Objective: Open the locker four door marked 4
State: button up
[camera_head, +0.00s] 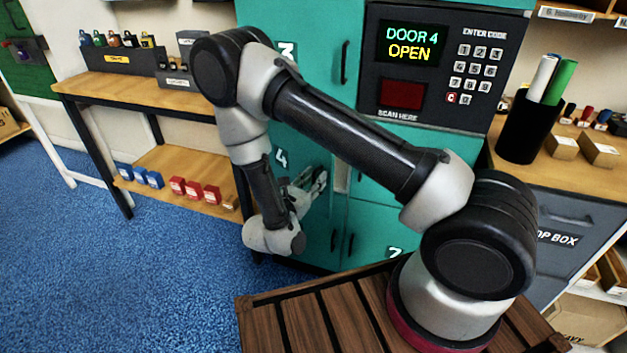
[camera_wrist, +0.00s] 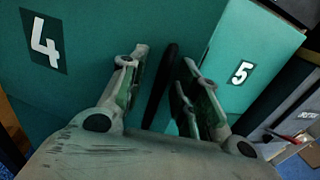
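The teal door marked 4 (camera_wrist: 95,25) fills the left of the wrist view, with its white 4 on a dark label. In the head view, door 4 (camera_head: 284,140) is partly hidden behind my arm. Its upright black handle (camera_wrist: 160,85) stands between my fingers in the wrist view. My gripper (camera_wrist: 164,62) is open, with one finger on each side of the handle and a gap showing on both sides. In the head view my gripper (camera_head: 318,183) is at the locker front. I cannot tell whether the door is ajar.
The locker screen (camera_head: 411,44) reads "DOOR 4 OPEN", above a scanner and beside a keypad. Door 5 (camera_wrist: 250,45) is right of door 4. A wooden shelf bench (camera_head: 160,95) stands left of the locker, a drop box counter (camera_head: 575,215) right. Blue floor lies open at left.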

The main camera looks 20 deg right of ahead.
grip_shut()
